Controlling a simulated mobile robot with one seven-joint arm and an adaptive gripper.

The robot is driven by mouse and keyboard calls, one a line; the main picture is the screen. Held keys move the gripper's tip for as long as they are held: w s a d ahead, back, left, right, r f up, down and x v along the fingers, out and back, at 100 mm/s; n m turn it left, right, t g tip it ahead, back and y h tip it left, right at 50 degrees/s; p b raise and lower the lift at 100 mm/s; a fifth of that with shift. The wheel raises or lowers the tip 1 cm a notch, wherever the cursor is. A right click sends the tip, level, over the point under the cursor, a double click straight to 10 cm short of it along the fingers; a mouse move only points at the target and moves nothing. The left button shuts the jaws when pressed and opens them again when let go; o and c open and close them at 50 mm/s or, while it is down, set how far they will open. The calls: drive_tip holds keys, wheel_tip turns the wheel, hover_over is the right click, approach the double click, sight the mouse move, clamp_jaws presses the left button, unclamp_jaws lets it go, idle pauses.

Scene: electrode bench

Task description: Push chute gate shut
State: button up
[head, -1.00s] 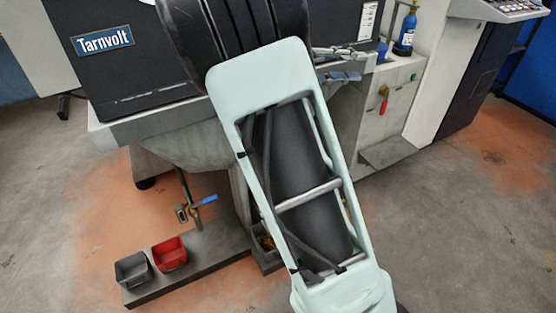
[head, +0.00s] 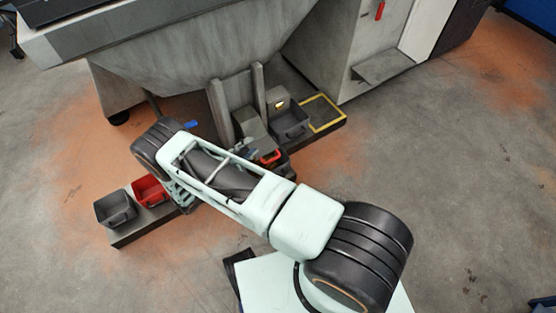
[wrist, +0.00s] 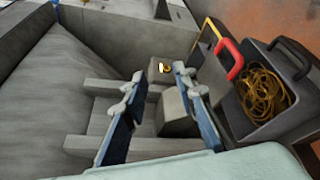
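My gripper (wrist: 157,92) is open in the wrist view, its two blue-faced fingers apart with nothing held between them. It points toward the foot of the grey chute, where two upright posts (head: 258,90) and a grey block (wrist: 178,115) stand. In the head view my arm hides most of the gripper; bluish finger parts (head: 246,151) show beside the chute foot. I cannot tell for certain which part is the chute gate or how far open it stands. A red handle (wrist: 233,60) curves up to the right of the fingers, apart from them.
A grey bin (wrist: 244,122) with brass-coloured wire stands right of the gripper. Another grey bin (head: 289,123) and a yellow-outlined square (head: 338,123) lie further along the plinth. A red bin (head: 150,191) and a dark bin (head: 115,209) sit at its left end. The right floor is clear.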

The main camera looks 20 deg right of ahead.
drive_tip(key=n+y+b, duration=0.1)
approach(273, 159)
drive_tip(key=x, duration=0.3)
drive_tip(key=b+x, duration=0.1)
drive_tip(key=x, duration=0.3)
drive_tip(key=b+x, duration=0.1)
drive_tip(key=x, duration=0.2)
drive_tip(key=shift+w+f, duration=0.1)
drive_tip(key=shift+f, duration=0.2)
drive_tip(key=shift+c, duration=0.3)
clamp_jaws()
